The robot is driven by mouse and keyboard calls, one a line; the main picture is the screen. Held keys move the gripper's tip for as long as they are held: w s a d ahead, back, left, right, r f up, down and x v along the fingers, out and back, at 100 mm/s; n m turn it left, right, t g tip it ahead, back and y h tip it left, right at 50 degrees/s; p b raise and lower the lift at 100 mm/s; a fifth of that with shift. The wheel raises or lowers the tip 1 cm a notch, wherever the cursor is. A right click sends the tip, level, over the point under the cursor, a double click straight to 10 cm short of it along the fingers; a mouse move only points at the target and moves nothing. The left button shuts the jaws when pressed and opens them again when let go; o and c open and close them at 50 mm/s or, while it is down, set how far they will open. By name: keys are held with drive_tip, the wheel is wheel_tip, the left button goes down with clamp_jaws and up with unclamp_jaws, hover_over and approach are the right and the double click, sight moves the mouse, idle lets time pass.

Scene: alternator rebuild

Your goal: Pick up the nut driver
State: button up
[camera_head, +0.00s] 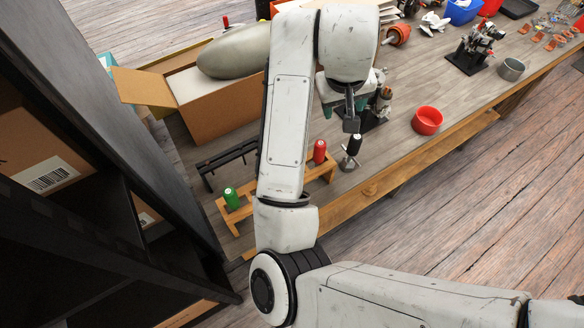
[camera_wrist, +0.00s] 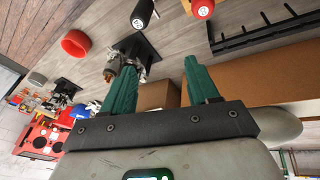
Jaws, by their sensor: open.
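Three upright screwdriver-like handles show in the head view, and I cannot tell for sure which is the nut driver. A black handle (camera_head: 354,146) stands on a small metal base near the table's front edge. A red handle (camera_head: 320,151) and a green handle (camera_head: 231,198) stand in a low wooden rack (camera_head: 240,214), partly hidden by my arm. The wrist view shows the black handle (camera_wrist: 142,13) and the red handle (camera_wrist: 203,8) at its top edge, beyond the fingertips. My gripper (camera_wrist: 161,68) is open with nothing between its teal fingers, above the table and apart from the handles.
A red bowl (camera_head: 427,120) and a grey cup (camera_head: 511,69) stand to the right. An open cardboard box (camera_head: 215,108) with a grey rounded object (camera_head: 236,51) is at the left. A black rack (camera_head: 228,160) lies behind the wooden one. Dark shelving (camera_head: 120,130) borders the left.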

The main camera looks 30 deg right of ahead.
drive_tip(key=a+y, duration=0.1)
drive_tip(key=a, duration=0.3)
drive_tip(key=a+g+y, duration=0.1)
drive_tip(key=a, duration=0.3)
drive_tip(key=a+n+g+y, duration=0.1)
drive_tip(key=a, duration=0.3)
drive_tip(key=shift+s+f, duration=0.2)
drive_tip(key=shift+f, duration=0.15)
drive_tip(key=shift+a+f, duration=0.25)
wheel_tip(320, 180, down, 10)
drive_tip(key=shift+f+p, duration=0.2)
drive_tip(key=shift+p, duration=0.55)
clamp_jaws()
